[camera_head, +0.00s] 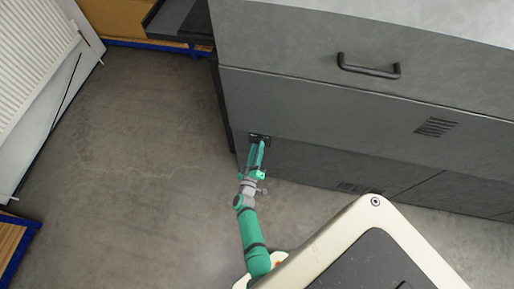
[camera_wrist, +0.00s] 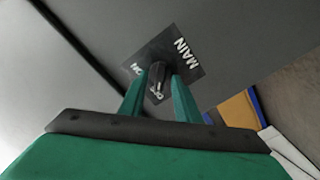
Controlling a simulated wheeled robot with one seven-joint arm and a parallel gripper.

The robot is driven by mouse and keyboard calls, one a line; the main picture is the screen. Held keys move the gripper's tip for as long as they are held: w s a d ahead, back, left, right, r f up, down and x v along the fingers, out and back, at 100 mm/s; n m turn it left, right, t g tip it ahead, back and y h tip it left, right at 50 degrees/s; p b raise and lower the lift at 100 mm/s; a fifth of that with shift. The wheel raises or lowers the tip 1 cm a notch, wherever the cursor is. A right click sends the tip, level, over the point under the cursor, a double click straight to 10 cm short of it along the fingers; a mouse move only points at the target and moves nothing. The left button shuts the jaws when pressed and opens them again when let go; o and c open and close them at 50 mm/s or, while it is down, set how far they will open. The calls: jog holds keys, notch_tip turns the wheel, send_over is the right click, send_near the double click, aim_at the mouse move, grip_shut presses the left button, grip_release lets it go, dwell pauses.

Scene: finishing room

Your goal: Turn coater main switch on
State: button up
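The coater (camera_head: 310,110) is the large grey cabinet. Its main switch is a dark plate (camera_wrist: 190,52) marked MAIN, with a dark knob (camera_wrist: 157,74) at its middle. ON is lettered at the plate's left in the wrist view, and a white OFF-like mark sits below the knob. The knob's long side seems to run towards that lower mark. In the head view the switch plate (camera_head: 260,138) is small and partly covered by my gripper (camera_head: 258,147). My gripper (camera_wrist: 158,80) is open, with one green finger on each side of the knob; contact is unclear.
A black drawer handle (camera_head: 369,68) sticks out from the cabinet's upper front, and vent slots (camera_head: 436,127) are to its right. A white louvred panel (camera_head: 30,70) stands at the left. The concrete floor (camera_head: 130,140) between is clear.

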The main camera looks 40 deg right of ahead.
jog(key=shift+w+d, duration=0.15)
jog(key=shift+d, duration=0.1)
grip_shut()
jog(key=shift+s+d+m, duration=0.1)
jog(key=shift+m, duration=4.35)
jog(key=shift+s+d+m, duration=0.1)
jog(key=shift+m, duration=4.35)
